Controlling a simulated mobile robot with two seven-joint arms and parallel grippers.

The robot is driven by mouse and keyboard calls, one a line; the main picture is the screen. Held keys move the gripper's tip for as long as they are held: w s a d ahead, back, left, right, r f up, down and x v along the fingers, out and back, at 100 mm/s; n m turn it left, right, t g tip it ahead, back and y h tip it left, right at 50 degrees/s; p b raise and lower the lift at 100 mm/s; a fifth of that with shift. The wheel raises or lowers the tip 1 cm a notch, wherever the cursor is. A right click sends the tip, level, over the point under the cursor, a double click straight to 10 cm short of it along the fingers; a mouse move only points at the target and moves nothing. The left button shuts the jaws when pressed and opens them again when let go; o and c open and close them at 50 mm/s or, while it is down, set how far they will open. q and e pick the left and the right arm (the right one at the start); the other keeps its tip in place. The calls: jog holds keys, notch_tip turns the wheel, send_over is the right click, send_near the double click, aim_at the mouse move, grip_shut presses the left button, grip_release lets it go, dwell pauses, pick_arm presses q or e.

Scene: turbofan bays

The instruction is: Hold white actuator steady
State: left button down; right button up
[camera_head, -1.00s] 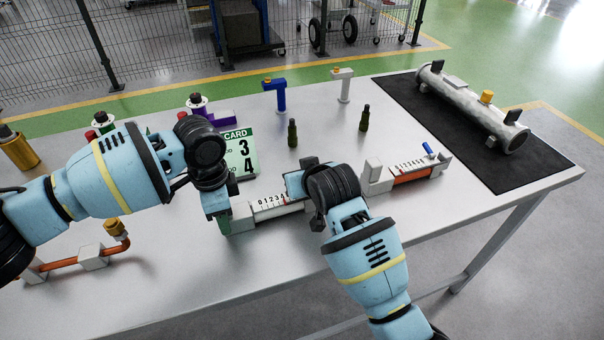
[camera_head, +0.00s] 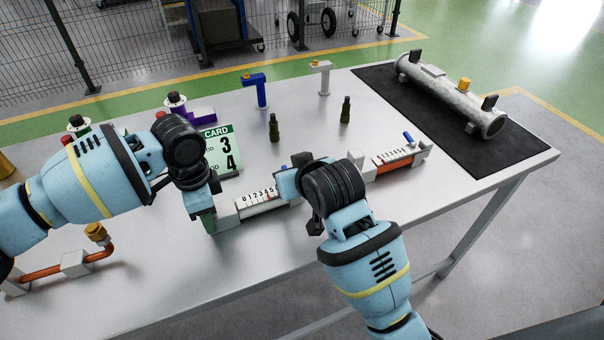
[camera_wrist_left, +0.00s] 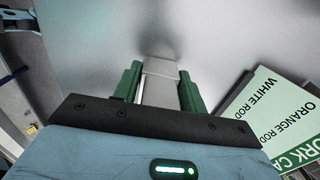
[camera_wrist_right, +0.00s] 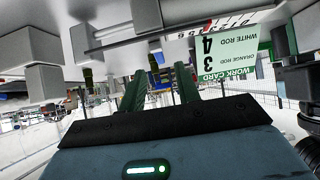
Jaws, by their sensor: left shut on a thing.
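The white actuator (camera_head: 256,203) lies on the table near its front edge, with a numbered scale and a red mark along its body. My left gripper (camera_head: 208,219) is shut on the block at its left end. The grey block (camera_wrist_left: 160,80) shows between the green fingers in the left wrist view. My right gripper (camera_head: 287,184) is by the actuator's right end, which the right wrist partly hides. In the right wrist view its green fingers (camera_wrist_right: 160,88) are apart with nothing between them. The work card (camera_head: 220,150) stands behind, showing 3 and 4.
An orange actuator (camera_head: 393,161) with a blue handle lies to the right. Dark green bottle-like parts (camera_head: 274,127), a blue stand (camera_head: 261,90) and a white stand (camera_head: 322,76) are behind. A grey cylinder (camera_head: 452,93) rests on a black mat (camera_head: 480,150). A copper pipe (camera_head: 50,270) is front left.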

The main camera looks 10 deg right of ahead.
jog(key=v, duration=0.5)
jog(key=shift+s+d+r, duration=0.1)
jog(key=shift+s+r, duration=0.1)
jog(key=shift+s, duration=0.05)
pick_arm(q)
jog(key=c, duration=0.7)
grip_release()
notch_tip(320, 180, up, 12)
jog(key=shift+r, duration=0.1)
